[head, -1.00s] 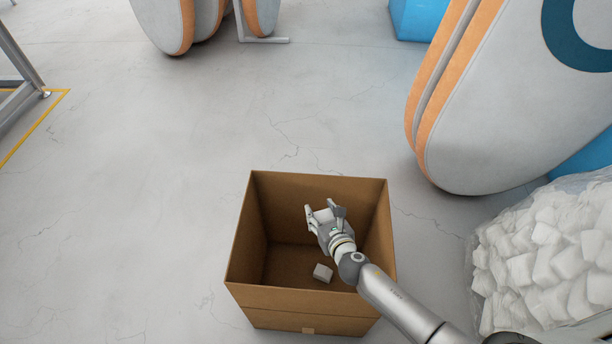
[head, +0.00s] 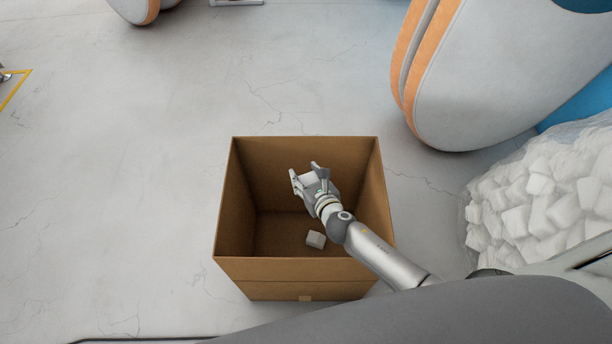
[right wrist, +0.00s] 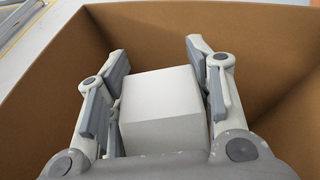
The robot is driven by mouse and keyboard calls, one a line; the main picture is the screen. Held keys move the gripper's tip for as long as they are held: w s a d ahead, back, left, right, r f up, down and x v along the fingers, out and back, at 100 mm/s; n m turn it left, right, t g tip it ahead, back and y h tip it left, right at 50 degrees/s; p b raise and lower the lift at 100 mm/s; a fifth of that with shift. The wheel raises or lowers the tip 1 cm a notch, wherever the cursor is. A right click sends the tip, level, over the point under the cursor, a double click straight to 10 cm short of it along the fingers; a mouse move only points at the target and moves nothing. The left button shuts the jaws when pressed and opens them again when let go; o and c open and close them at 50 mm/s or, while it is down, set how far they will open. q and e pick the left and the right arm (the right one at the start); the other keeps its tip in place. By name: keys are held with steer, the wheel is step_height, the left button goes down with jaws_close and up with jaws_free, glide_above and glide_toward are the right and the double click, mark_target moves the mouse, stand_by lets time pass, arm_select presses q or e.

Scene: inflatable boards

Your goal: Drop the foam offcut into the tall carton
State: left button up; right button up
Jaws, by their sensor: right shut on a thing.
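The tall carton (head: 290,268) is an open brown cardboard box on the floor at the lower middle of the head view. My right gripper (head: 306,176) is at the carton's open top, within its rim as seen from above. It is shut on the foam offcut, a pale block that shows between the fingers in the right wrist view (right wrist: 160,108). The carton's brown inner walls surround the fingers there. Another small pale block (head: 316,239) lies on the carton's floor. My left gripper is in neither view.
A clear bag of white foam chunks (head: 540,195) stands right of the carton. A large grey and orange inflatable board (head: 480,90) is at the upper right. The floor (head: 110,170) to the left is clear. A grey part of my own body covers the lower right.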

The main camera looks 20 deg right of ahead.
steer(key=shift+f, duration=0.3)
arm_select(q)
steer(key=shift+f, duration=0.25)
arm_select(e)
steer(key=o, duration=0.8)
steer(key=shift+r, duration=0.1)
steer(key=v, duration=1.2)
